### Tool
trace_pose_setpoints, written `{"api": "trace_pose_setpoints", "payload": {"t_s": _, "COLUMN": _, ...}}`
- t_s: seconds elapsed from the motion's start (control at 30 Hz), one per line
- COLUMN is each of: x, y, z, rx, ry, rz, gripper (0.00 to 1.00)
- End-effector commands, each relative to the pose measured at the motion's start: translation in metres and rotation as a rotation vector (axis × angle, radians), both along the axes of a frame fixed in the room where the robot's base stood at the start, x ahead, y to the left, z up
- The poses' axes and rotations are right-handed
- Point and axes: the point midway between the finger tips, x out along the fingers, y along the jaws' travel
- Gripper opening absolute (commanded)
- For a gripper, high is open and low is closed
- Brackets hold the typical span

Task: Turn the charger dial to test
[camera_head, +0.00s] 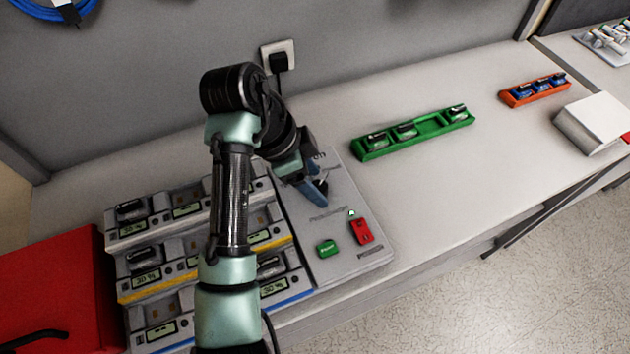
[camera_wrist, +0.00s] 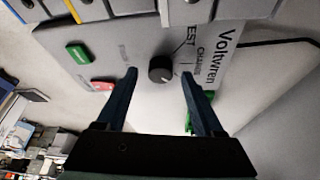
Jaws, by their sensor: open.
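The charger dial is a round black knob (camera_wrist: 161,69) on a light grey panel, seen in the wrist view with a white pointer mark and the printed words TEST and CHARGE beside it. My gripper (camera_wrist: 158,88) is open, with one finger on either side of the dial in that view. I cannot tell whether the fingers touch it. In the head view my gripper (camera_head: 318,196) is over the charger panel (camera_head: 341,262), and my arm and gripper hide the dial there. The panel carries a green button (camera_head: 327,249) and a red switch (camera_head: 361,231).
Left of the panel stand stepped bays (camera_head: 190,262) with small displays. A green tray (camera_head: 432,132) with dark modules, an orange tray (camera_head: 534,90) and a white box (camera_head: 592,122) stand to the right. A red case (camera_head: 58,290) is at far left. A wall socket (camera_head: 279,56) is behind.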

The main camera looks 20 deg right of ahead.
Motion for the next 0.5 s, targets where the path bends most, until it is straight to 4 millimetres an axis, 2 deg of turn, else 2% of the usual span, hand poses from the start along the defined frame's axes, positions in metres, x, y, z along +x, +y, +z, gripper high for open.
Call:
{"api": "trace_pose_setpoints", "payload": {"t_s": 0.13, "x": -0.0006, "y": -0.0026, "z": -0.0069, "rx": -0.001, "ry": 0.001, "rz": 0.001, "gripper": 0.69}}
{"api": "trace_pose_setpoints", "payload": {"t_s": 0.37, "x": -0.0005, "y": -0.0029, "z": -0.0077, "rx": 0.0, "ry": 0.0, "rz": 0.001, "gripper": 0.69}}
{"api": "trace_pose_setpoints", "payload": {"t_s": 0.4, "x": -0.0005, "y": -0.0029, "z": -0.0077, "rx": 0.0, "ry": 0.0, "rz": 0.001, "gripper": 0.67}}
{"api": "trace_pose_setpoints", "payload": {"t_s": 0.5, "x": -0.0005, "y": -0.0029, "z": -0.0077, "rx": 0.0, "ry": 0.0, "rz": 0.001, "gripper": 0.49}}
